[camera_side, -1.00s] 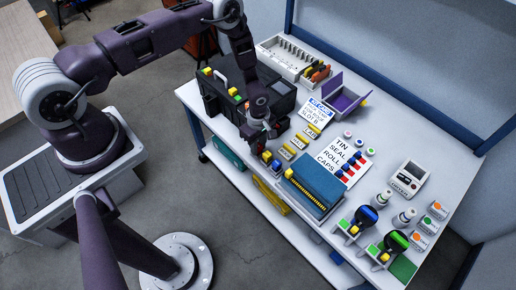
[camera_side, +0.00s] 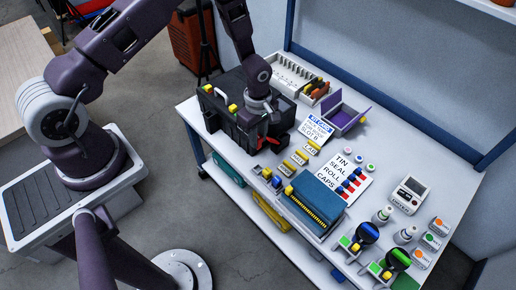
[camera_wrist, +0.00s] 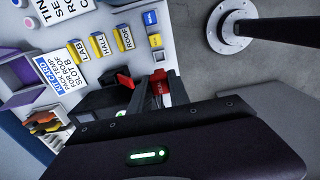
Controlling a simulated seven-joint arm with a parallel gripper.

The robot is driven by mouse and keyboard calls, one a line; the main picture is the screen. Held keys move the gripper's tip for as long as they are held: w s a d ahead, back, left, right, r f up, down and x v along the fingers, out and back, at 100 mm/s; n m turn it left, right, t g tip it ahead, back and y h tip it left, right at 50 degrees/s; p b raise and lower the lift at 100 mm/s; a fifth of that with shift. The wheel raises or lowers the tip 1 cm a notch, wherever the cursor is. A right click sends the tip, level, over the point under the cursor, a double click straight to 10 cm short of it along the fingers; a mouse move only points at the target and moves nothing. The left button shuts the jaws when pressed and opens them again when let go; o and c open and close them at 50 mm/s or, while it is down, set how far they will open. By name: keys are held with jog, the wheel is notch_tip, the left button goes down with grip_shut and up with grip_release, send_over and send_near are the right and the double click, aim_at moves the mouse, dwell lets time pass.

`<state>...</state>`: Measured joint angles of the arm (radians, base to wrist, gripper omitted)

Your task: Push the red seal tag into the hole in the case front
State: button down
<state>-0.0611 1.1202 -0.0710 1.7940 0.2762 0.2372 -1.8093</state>
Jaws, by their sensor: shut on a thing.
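The black case (camera_side: 222,112) stands at the left of the bench, its handle and yellow latches showing. My gripper (camera_side: 263,137) is low at the right end of the case, close by its front edge. In the wrist view, my gripper (camera_wrist: 155,95) is shut on a small red piece with a white part, the seal tag (camera_wrist: 164,88). A second red patch (camera_wrist: 125,78) shows left of the fingers; I cannot tell what it belongs to. The hole in the case front is not visible. I cannot tell whether the tag touches the case.
Yellow-labelled blocks (camera_side: 299,158) and a teal box (camera_side: 318,192) lie right of the gripper. The bench's front edge is close to the gripper.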

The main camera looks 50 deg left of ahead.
notch_tip(320, 180, up, 6)
jog(key=shift+f, duration=0.25)
jog(key=a, duration=2.6)
jog(key=shift+s+a+f, duration=0.15)
jog(key=shift+f, duration=2.15)
jog(key=shift+s+a+f, duration=0.1)
jog(key=shift+f, duration=2.15)
jog(key=shift+f, duration=1.65)
